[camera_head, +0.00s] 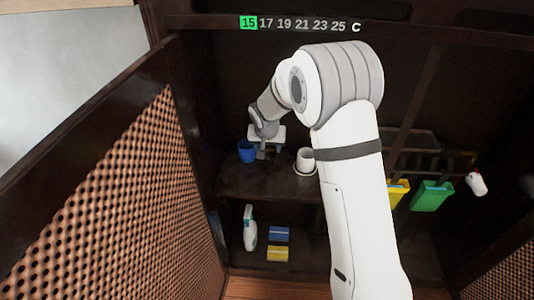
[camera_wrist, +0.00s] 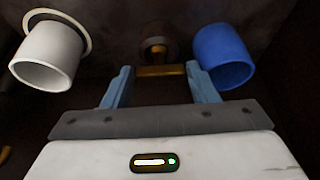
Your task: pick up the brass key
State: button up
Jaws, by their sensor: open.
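My gripper (camera_wrist: 159,78) is open, its two blue-grey fingers apart. In the wrist view a small brass-coloured piece (camera_wrist: 158,71), which looks like the brass key, shows between the fingertips, in front of a round brown part (camera_wrist: 154,48). I cannot tell whether the fingers touch it, and its full shape is not clear. In the head view my gripper (camera_head: 262,152) is over the cabinet shelf, between a blue cup and a white cup. The key cannot be made out there.
The blue cup (camera_wrist: 222,55) is close to the right finger; the white cup (camera_wrist: 46,56) on a saucer is left. Below the shelf (camera_head: 255,185) stand a spray bottle (camera_head: 250,230), a blue box (camera_head: 279,234) and a yellow box (camera_head: 278,254). A lattice door (camera_head: 125,205) stands left.

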jog(key=shift+x, duration=0.95)
jog(key=shift+r, duration=0.1)
jog(key=c, duration=0.6)
jog(key=shift+c, duration=0.2)
